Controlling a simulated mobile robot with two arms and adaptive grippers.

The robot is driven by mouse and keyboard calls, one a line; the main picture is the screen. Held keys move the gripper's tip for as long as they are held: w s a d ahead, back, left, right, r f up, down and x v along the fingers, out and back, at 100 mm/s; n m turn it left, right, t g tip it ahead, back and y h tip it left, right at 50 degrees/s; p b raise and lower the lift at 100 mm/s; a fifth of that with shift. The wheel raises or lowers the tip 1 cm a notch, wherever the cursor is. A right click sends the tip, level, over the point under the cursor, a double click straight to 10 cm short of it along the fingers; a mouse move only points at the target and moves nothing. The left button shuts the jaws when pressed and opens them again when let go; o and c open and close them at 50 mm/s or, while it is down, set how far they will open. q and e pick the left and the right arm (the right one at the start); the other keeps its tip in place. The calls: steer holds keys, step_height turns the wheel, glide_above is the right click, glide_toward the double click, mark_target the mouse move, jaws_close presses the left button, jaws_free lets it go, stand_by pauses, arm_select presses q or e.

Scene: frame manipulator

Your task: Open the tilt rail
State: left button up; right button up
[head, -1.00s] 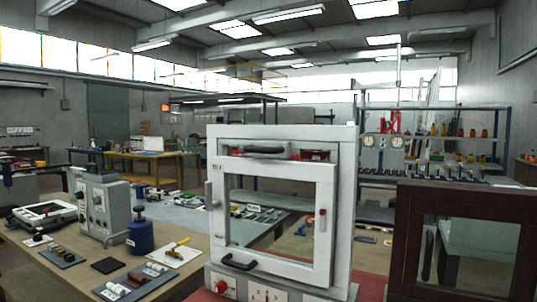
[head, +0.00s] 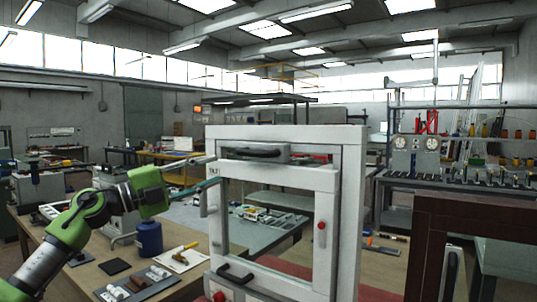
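A white frame (head: 352,200) stands upright in the middle of the head view. A rail with a black handle (head: 252,153) runs across its top; which part is the tilt rail I cannot tell for sure. A second black handle (head: 236,273) is low on the inner frame, and a red-tipped catch (head: 321,228) is on its right side. A grey lever (head: 203,203) is on the left post. My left gripper (head: 212,170) is at the upper left edge of the frame, its two fingers apart and nothing between them. Whether it touches the frame is unclear. My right gripper is out of view.
A dark brown frame (head: 428,240) stands close on the right. A blue container (head: 149,239), a yellow-handled tool (head: 187,247) and small parts lie on the bench at left. A grey instrument box (head: 118,215) stands behind my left arm.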

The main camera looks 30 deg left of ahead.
mark_target(249, 155)
arm_select(q)
steer(key=p+x, duration=0.3)
steer(key=x, duration=0.1)
steer(key=r+p+x, duration=0.1)
steer(key=p+x, duration=0.2)
steer(key=x, duration=0.1)
steer(key=p+x, duration=0.3)
steer(key=x, duration=0.1)
steer(key=shift+a+r+p, duration=0.1)
steer(key=shift+r+p, duration=0.05)
steer(key=shift+p, duration=0.2)
steer(key=shift+w+d+m, duration=0.2)
steer(key=shift+w+m, duration=0.1)
jaws_close()
